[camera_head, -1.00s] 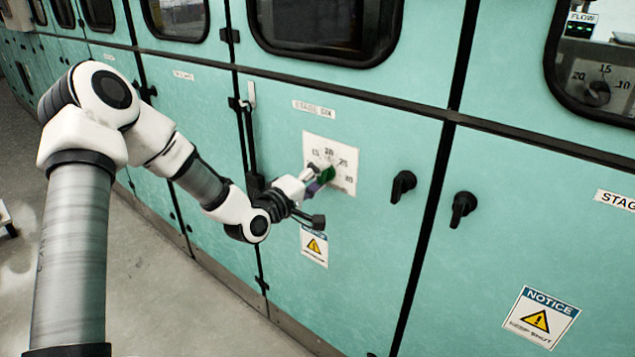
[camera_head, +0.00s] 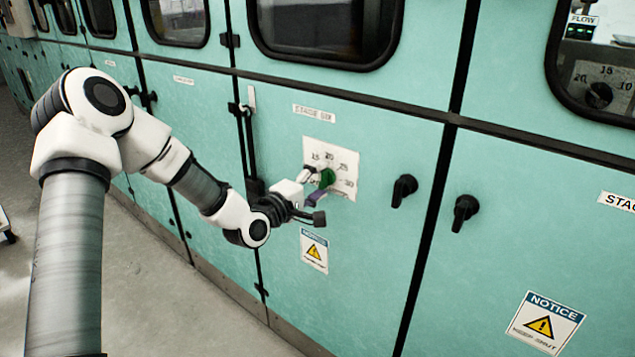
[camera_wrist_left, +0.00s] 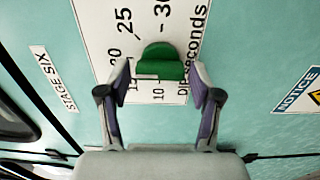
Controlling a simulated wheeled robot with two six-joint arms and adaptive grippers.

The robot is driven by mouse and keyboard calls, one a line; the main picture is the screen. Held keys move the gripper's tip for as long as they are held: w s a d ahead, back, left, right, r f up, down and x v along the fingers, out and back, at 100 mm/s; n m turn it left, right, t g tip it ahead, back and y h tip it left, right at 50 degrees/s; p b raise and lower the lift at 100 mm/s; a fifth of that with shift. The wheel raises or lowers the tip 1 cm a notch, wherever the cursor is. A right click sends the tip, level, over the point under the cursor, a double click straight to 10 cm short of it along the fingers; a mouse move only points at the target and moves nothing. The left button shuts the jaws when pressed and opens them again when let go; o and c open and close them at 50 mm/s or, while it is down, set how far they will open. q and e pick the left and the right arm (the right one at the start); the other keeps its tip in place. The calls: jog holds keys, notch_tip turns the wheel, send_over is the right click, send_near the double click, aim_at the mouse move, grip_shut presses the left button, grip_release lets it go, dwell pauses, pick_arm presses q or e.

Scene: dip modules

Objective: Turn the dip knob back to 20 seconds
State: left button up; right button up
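The green dip knob (camera_head: 327,178) sits on a white dial plate (camera_head: 345,187) on the teal door labelled STAGE SIX. In the left wrist view, the knob (camera_wrist_left: 160,62) stands out from the plate (camera_wrist_left: 93,18), with printed numbers around it and "Dip seconds" at the right. Where the knob points is hard to tell. My left gripper (camera_head: 311,184) is at the dial. In the wrist view its fingers (camera_wrist_left: 161,78) are open, one on each side of the knob, with a gap on both sides. My right gripper is not in view.
Black door handles (camera_head: 404,190) and (camera_head: 465,211) stick out to the right of the dial. A small notice sign (camera_head: 314,250) is below it. Another dial with a dark knob (camera_head: 599,95) shows behind a window at upper right.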

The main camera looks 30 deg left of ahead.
pick_arm(q)
jog(key=shift+s, duration=0.1)
jog(key=s, duration=0.7)
jog(key=shift+a, duration=0.25)
jog(key=shift+s, duration=0.1)
